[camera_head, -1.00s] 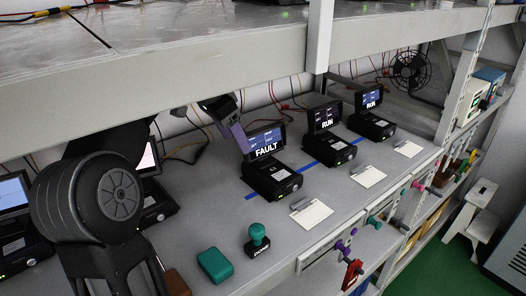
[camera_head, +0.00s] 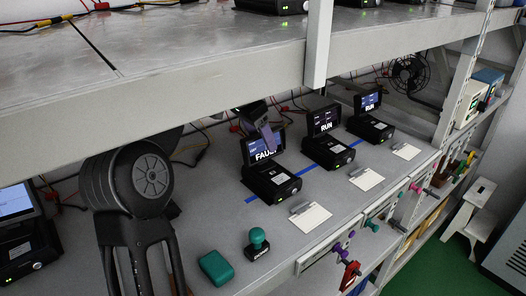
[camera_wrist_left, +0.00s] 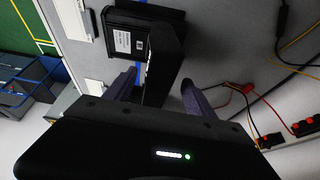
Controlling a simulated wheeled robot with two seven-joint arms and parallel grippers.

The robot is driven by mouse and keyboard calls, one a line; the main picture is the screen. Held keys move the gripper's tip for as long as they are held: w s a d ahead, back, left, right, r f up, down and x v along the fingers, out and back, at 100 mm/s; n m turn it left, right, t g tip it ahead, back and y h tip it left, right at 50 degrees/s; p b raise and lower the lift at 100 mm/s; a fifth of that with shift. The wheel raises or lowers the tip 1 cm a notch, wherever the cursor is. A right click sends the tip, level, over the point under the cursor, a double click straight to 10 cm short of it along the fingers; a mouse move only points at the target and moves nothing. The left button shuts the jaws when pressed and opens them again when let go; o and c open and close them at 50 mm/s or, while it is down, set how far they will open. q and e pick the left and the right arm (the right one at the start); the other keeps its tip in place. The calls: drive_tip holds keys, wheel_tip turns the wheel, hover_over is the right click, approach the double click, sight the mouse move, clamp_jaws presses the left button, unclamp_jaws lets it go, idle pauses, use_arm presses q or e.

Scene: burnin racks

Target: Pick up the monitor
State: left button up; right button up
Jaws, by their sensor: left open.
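The monitor reading FAULT (camera_head: 261,155) stands upright on its black base unit (camera_head: 272,184) on the lower shelf. My left gripper (camera_head: 266,134) is at the monitor's top edge, and one purple-grey finger overlaps the screen in the head view. In the left wrist view, the dark monitor (camera_wrist_left: 163,66) shows nearly edge-on between the two spread fingers of the left gripper (camera_wrist_left: 158,88). The left finger is close to it and there is a gap on the right; contact cannot be told. My right gripper is not in view.
Two monitors reading RUN (camera_head: 324,119) (camera_head: 369,102) stand further right. The upper shelf edge (camera_head: 240,88) and a post (camera_head: 318,45) are close above the gripper. Cables (camera_wrist_left: 298,60) run behind. A green stamp (camera_head: 257,243) and a teal block (camera_head: 215,268) lie in front.

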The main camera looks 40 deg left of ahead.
use_arm(q)
drive_tip(key=shift+w+f, duration=0.2)
drive_tip(key=shift+f, duration=0.5)
drive_tip(key=shift+f, duration=0.25)
idle(0.5)
clamp_jaws()
idle(0.6)
